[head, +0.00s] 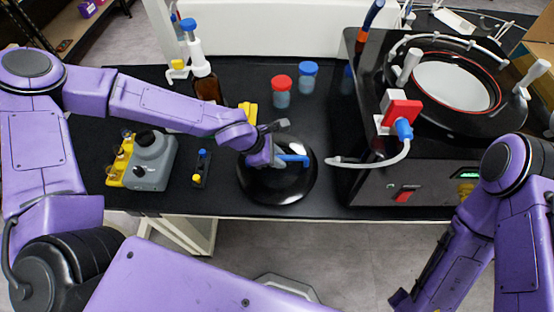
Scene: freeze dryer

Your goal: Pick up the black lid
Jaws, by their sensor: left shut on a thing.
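The black lid (290,185) is a round, glossy dome near the front edge of the black bench, with a blue handle on top. My left gripper (279,156) reaches over it from the left and is shut on the lid at its handle. The gripper and wrist hide part of the handle and the lid's upper left. I cannot tell whether the lid touches the bench. My right arm shows at the right edge; its gripper is not visible.
The freeze dryer (400,180) stands right of the lid, with a white hose hanging toward it. Red-capped (281,90) and blue-capped (308,77) jars stand behind. A brown bottle (206,86), a grey device (152,160) and a small black stand (202,168) are left.

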